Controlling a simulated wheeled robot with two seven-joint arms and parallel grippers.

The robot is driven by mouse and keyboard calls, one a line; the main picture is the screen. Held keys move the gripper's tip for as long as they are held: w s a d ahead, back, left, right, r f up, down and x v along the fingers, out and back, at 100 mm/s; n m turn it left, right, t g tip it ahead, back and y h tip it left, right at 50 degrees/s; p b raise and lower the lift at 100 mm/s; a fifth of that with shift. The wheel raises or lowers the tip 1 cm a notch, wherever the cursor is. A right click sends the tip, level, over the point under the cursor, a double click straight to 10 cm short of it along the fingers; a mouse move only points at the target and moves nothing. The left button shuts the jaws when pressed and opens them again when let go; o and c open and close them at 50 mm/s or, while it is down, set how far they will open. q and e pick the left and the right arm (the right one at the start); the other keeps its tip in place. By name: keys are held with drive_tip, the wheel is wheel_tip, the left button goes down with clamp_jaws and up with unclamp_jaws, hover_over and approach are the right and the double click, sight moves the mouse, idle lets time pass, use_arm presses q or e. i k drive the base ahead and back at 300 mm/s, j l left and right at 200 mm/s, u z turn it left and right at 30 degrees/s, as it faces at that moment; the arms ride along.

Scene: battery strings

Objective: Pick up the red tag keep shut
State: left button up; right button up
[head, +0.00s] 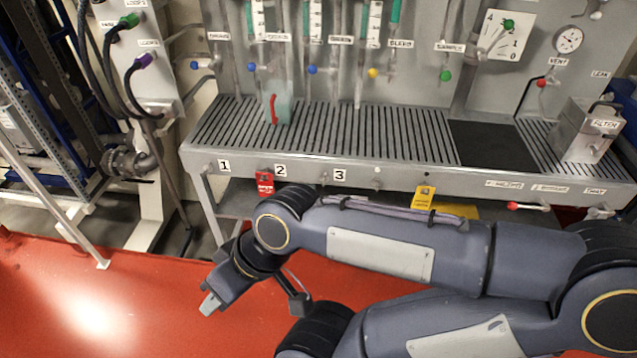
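A red tag (265,183) with small pale lettering hangs on the front edge of the grey bench, just below the label 2. My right arm comes in from the right and passes in front of the bench. My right gripper (211,302) is below and to the left of the tag, apart from it, over the red floor. It points down and to the left, with a pale tip showing. It is seen from the side, so whether its fingers are open or shut is unclear. No held thing shows at the tip. My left gripper is not in view.
A slatted grey bench (330,130) with number labels spans the scene. A clear container (278,104) with a red strip stands on the slats. A filter box (588,130) sits at right. Open red floor (130,310) lies left.

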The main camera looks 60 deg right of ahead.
sight(265, 188)
drive_tip(key=z, duration=1.8)
